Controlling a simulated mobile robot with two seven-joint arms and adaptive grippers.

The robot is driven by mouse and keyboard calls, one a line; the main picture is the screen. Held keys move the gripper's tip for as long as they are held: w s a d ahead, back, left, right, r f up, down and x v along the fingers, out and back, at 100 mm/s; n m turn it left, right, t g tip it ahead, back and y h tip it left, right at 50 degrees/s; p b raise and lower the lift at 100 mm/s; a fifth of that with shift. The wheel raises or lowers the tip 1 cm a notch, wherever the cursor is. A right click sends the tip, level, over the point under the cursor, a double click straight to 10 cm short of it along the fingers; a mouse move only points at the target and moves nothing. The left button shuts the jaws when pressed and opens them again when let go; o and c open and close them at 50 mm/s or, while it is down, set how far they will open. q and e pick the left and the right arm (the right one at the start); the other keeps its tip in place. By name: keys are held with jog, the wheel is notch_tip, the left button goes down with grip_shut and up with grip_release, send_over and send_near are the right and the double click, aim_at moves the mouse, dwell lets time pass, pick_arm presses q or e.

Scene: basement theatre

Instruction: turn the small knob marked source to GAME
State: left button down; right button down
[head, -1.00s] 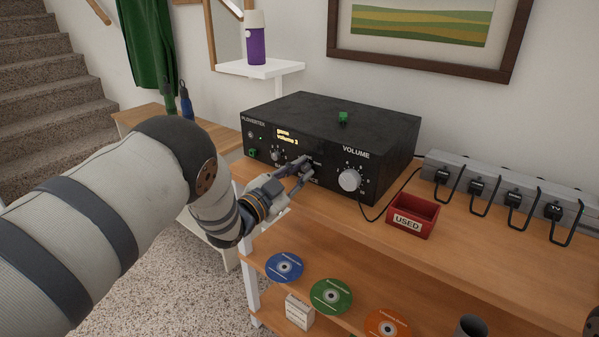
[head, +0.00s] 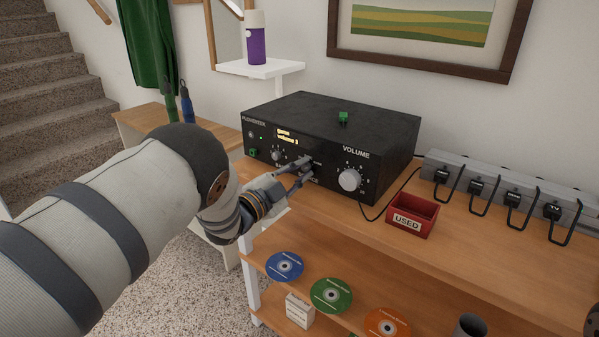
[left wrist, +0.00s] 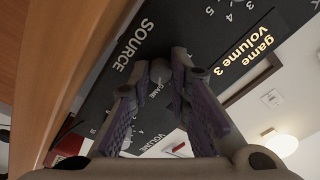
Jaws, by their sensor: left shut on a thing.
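The black amplifier (head: 290,118) stands on the wooden bench. Its lit display (head: 287,137) reads "game, volume 3", also in the left wrist view (left wrist: 249,58). My left gripper (head: 307,165) is at the front panel, its fingers shut on the small source knob (left wrist: 160,70). In the left wrist view the grey knob sits between the fingertips, with the SOURCE lettering beside it and the GAME mark close to it. The fingers hide most of the knob, and I cannot make out its pointer. My right gripper is not in view.
The large silver volume knob (head: 349,180) is just right of my left gripper. A red box marked USED (head: 412,216) and a power strip (head: 510,185) with several plugs lie further right. Discs lie on the lower shelf (head: 355,300).

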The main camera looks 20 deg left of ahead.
pick_arm(q)
jog(key=c, duration=1.5)
grip_release()
jog(key=shift+a, duration=0.1)
jog(key=v, duration=1.2)
